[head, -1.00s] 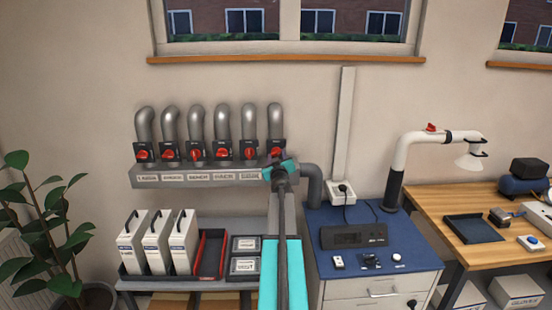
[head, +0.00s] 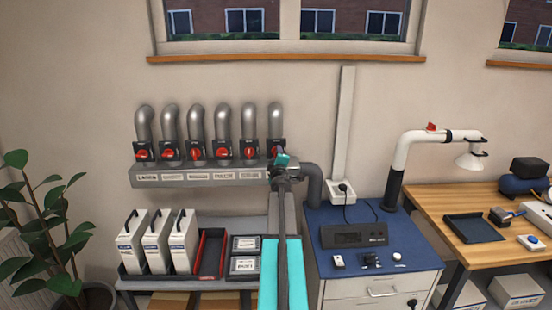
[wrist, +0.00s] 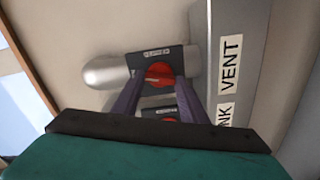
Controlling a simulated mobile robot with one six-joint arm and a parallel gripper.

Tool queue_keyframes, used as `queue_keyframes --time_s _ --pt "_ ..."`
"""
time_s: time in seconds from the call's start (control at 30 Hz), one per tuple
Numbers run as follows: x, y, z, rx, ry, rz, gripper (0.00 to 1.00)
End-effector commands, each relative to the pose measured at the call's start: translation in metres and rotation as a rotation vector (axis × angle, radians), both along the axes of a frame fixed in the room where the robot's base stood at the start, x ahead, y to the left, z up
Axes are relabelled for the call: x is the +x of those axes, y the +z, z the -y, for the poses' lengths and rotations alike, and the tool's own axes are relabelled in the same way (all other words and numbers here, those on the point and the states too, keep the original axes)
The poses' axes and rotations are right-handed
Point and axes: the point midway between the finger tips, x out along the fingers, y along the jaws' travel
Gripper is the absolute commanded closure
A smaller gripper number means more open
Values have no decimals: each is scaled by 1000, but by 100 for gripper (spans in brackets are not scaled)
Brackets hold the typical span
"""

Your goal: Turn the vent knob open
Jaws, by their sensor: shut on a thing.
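The vent knob (wrist: 160,74) is a red rotary knob on a dark square plate at the base of a grey pipe. The VENT label (wrist: 231,60) is on the rail beside it in the wrist view. My gripper (wrist: 160,86) has its two dark fingers on either side of the knob, shut on it. In the head view my gripper (head: 279,156) is at the rightmost pipe of the row and hides this knob. How far the knob is turned is hard to tell.
Several similar red knobs (head: 250,153) on grey pipes line the labelled rail (head: 205,178) to the left. Below stands a shelf with white canisters (head: 158,240) and a red bin (head: 210,253). A blue-topped cabinet (head: 420,255) stands right. A plant (head: 60,230) is far left.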

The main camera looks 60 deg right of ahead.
Motion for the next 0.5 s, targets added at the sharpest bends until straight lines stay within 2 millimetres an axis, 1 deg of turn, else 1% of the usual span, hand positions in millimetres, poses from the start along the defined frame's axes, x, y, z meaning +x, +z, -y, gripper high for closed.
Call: queue_keyframes --time_s 0.03,0.3,0.5 --pt "-2 4 3 -26 -5 -30 83" --pt "-2 4 3 -135 -6 -184 83" --pt "-2 4 3 -177 -6 -243 83"
